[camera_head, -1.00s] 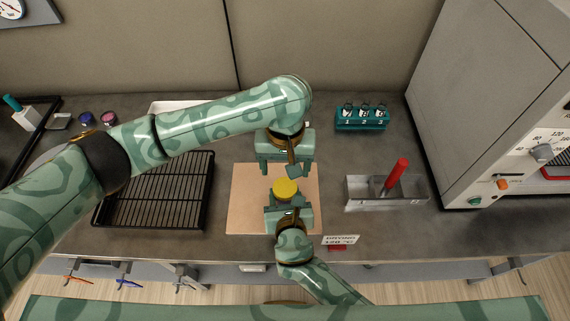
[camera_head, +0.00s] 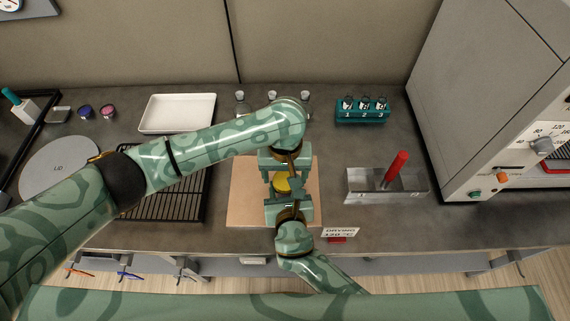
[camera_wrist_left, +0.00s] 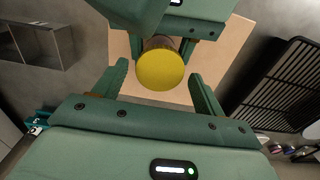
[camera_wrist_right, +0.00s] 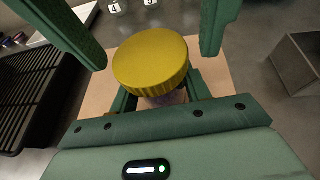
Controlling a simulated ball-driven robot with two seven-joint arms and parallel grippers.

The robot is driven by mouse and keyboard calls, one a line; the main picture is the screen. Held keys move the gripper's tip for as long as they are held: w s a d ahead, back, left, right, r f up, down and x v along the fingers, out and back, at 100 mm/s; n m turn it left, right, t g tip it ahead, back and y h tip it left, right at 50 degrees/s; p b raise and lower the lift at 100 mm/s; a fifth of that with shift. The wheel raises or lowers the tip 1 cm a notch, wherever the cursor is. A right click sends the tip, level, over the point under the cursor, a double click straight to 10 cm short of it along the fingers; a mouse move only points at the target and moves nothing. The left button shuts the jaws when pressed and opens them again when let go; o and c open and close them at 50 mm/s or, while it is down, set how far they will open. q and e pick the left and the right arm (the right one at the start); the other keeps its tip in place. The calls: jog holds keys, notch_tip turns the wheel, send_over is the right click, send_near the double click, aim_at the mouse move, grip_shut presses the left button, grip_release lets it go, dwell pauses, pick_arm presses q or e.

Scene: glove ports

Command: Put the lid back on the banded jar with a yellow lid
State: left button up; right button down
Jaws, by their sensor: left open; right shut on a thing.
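The yellow lid (camera_head: 281,185) sits over the jar, above the tan mat (camera_head: 240,205). In the right wrist view the ribbed lid (camera_wrist_right: 150,62) covers the jar's top, and a little of the jar body (camera_wrist_right: 168,98) shows below it. Whether the lid is fully seated I cannot tell. My right gripper (camera_head: 287,198) is shut on the jar from the near side. My left gripper (camera_head: 282,174) is open, coming from the far side, with its fingers on either side of the lid and apart from it in the left wrist view (camera_wrist_left: 160,72). The jar's bands are hidden.
A black rack (camera_head: 165,205) lies left of the mat, with a white tray (camera_head: 177,112) behind it. A metal bin with a red handle (camera_head: 396,170) stands right. A teal vial rack (camera_head: 362,112) is behind it. An oven (camera_head: 490,110) borders the right side.

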pick_arm(q)
jog(key=shift+f, duration=0.35)
jog(key=c, duration=1)
jog(key=m, duration=0.6)
jog(key=shift+m, duration=0.3)
jog(key=o, duration=1.1)
jog(key=shift+r, duration=2.25)
jog(key=shift+s, duration=0.1)
jog(key=shift+c, duration=0.5)
